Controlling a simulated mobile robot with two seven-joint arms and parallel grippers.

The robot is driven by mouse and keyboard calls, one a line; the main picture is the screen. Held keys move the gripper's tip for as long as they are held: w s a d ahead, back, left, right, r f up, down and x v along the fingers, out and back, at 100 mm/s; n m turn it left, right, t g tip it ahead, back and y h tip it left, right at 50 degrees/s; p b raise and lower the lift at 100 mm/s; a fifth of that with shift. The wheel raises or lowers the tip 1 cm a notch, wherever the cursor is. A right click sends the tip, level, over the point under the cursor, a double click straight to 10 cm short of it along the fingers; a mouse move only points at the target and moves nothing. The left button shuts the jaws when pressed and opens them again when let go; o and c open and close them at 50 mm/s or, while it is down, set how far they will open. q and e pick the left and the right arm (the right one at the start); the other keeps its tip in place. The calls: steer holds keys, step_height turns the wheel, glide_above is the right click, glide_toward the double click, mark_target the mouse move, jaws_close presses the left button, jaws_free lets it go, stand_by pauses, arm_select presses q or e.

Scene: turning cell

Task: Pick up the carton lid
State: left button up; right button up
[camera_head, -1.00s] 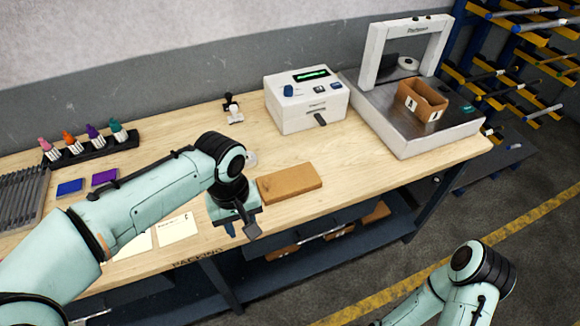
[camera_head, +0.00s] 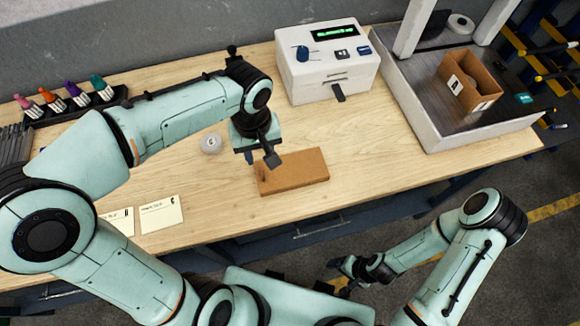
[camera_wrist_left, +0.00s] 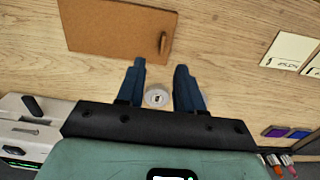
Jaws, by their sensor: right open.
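The carton lid (camera_head: 292,172) is a flat brown rectangular piece lying on the wooden bench. It also shows in the left wrist view (camera_wrist_left: 112,28), beyond the fingertips, with a small slot or tab near one end. My left gripper (camera_head: 262,158) is above the bench by the lid's left end. In the left wrist view its two blue fingers (camera_wrist_left: 160,68) are apart with nothing between them but a round white disc on the bench below. My right gripper (camera_head: 350,270) is low in front of the bench, away from the lid, open and small in view.
An open brown carton (camera_head: 470,82) stands on the grey-topped machine (camera_head: 420,90) at the right. A white printer-like box (camera_head: 328,68) stands behind the lid. A round white disc (camera_head: 211,143), cards (camera_head: 161,214) and colored bottles (camera_head: 75,95) are at the left. Bench right of the lid is clear.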

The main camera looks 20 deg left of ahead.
mark_target(262, 172)
arm_select(q)
step_height(262, 172, down, 3)
steer(key=shift+w+r, duration=0.1)
steer(key=f, duration=0.5)
steer(key=shift+s+a, duration=0.15)
steer(key=shift+s, duration=0.15)
jaws_close()
